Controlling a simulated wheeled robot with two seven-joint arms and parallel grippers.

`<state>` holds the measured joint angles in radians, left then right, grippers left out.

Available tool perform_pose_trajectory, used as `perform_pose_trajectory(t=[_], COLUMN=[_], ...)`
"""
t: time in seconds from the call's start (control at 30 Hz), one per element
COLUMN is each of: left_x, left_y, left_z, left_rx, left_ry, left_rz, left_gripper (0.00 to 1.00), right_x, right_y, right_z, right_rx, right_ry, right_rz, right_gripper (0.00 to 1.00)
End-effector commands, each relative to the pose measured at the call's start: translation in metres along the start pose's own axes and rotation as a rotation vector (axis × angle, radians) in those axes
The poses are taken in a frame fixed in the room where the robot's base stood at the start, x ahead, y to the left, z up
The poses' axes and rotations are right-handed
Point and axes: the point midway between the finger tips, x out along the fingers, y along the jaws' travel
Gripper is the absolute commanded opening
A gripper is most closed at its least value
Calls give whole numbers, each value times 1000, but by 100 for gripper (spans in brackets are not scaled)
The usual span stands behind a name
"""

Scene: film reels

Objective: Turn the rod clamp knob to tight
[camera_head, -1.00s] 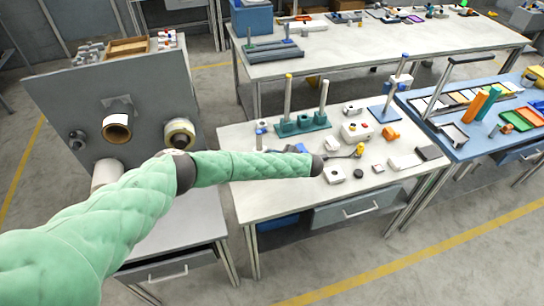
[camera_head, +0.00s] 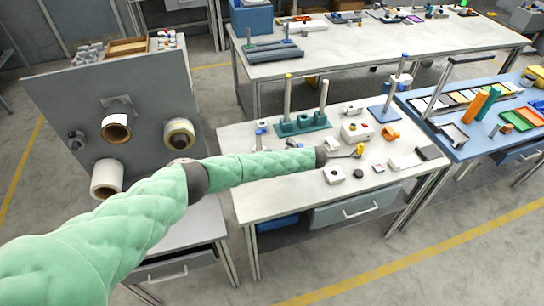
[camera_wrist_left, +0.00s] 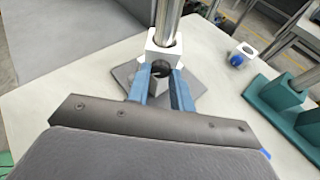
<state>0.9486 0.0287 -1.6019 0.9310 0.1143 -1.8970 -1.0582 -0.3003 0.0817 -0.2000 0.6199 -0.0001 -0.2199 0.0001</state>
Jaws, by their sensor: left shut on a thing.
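In the left wrist view a white rod clamp (camera_wrist_left: 164,46) sits around an upright steel rod (camera_wrist_left: 170,18) above a dark grey base (camera_wrist_left: 126,73). The clamp's dark round knob (camera_wrist_left: 160,69) faces the camera. The blue fingers of my left gripper (camera_wrist_left: 161,80) are shut on the knob, one on each side. The knob's marking, if any, is too small to read. In the head view my green left arm reaches over the workbench, and its gripper cannot be made out clearly. My right gripper is not in view.
A teal holder (camera_head: 302,123) with two upright rods stands close by; it also shows in the left wrist view (camera_wrist_left: 290,100). A white block with a blue knob (camera_wrist_left: 242,54) stands behind. Several small parts lie on the workbench (camera_head: 300,205) to the right.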

Motion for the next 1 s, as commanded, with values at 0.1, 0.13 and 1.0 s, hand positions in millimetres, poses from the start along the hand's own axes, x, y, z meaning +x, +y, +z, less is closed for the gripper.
perform_pose_trajectory(t=[0.1,0.13,1.0], left_x=[-1,-1,0], left_y=[-1,-1,-2], left_z=[-1,-1,0], left_rx=[61,75,164], left_ry=[0,0,-1], left_rz=[25,31,67], left_gripper=[0,0,45], right_x=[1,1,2], right_y=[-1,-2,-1], right_z=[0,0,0], right_rx=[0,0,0], right_ry=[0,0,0], right_rz=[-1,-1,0], right_gripper=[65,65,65])
